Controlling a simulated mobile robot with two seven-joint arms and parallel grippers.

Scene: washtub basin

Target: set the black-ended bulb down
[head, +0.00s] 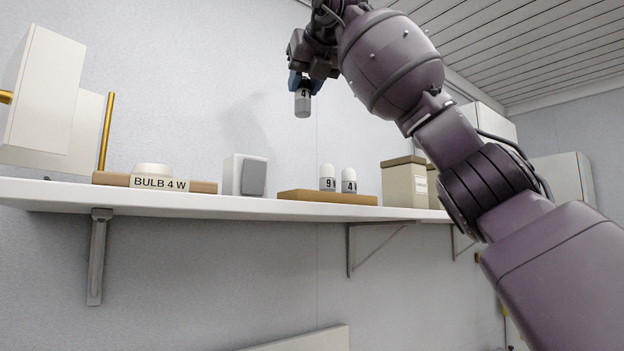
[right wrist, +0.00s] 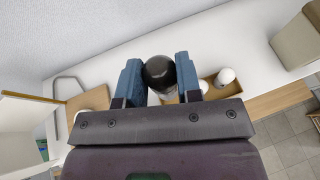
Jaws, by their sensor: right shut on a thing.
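The black-ended bulb (head: 303,103) hangs upright from my right gripper (head: 302,82), well above the shelf. In the head view its lower part is grey, with a partly hidden 4 mark near the top. In the right wrist view its round black end (right wrist: 159,72) sits between the two blue fingers of my right gripper (right wrist: 158,80), shut on it. A tan board (head: 204,187) labelled BULB 4 W, with a low white round piece (head: 153,170) on it, lies on the shelf at the left. My left gripper is not in view.
A white shelf (head: 255,206) runs across. Two white-topped bulbs, marked 9 (head: 327,178) and 4 (head: 349,180), stand on a brown tray (head: 300,197). A grey-white box (head: 245,175) stands left of the tray, and a lidded beige canister (head: 404,183) right of it.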

